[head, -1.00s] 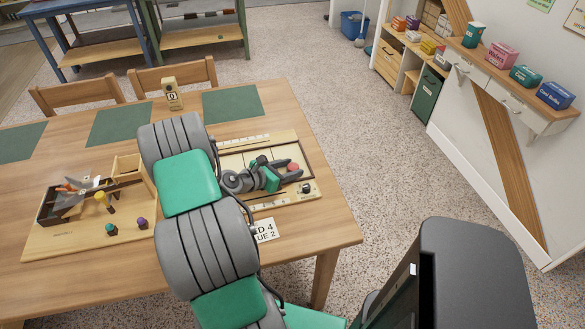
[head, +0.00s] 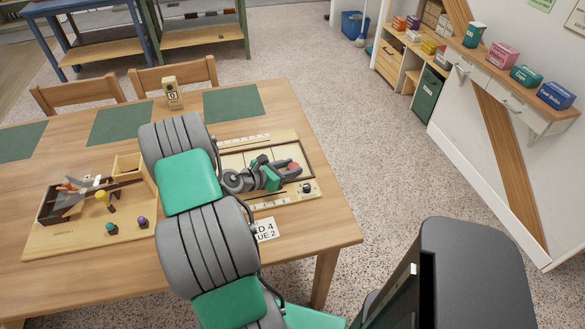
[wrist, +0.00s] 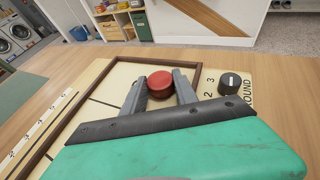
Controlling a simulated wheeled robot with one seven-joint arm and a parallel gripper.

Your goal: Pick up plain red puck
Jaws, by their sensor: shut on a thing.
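The plain red puck (wrist: 160,83) sits between my gripper's two grey fingers in the wrist view, near their tips. My gripper (wrist: 160,90) is shut on it, a finger on each side. In the head view the puck (head: 293,166) shows as a small red disc at the tip of my gripper (head: 288,172), over the right part of the framed game board (head: 285,143). I cannot tell whether the puck touches the board.
A black knob (wrist: 232,83) marked for rounds is right of the puck. A white card (head: 265,230) lies at the board's front edge. A wooden tray (head: 75,240) with a toy plane and pegs is at left. Green mats (head: 232,103) lie along the table's far side.

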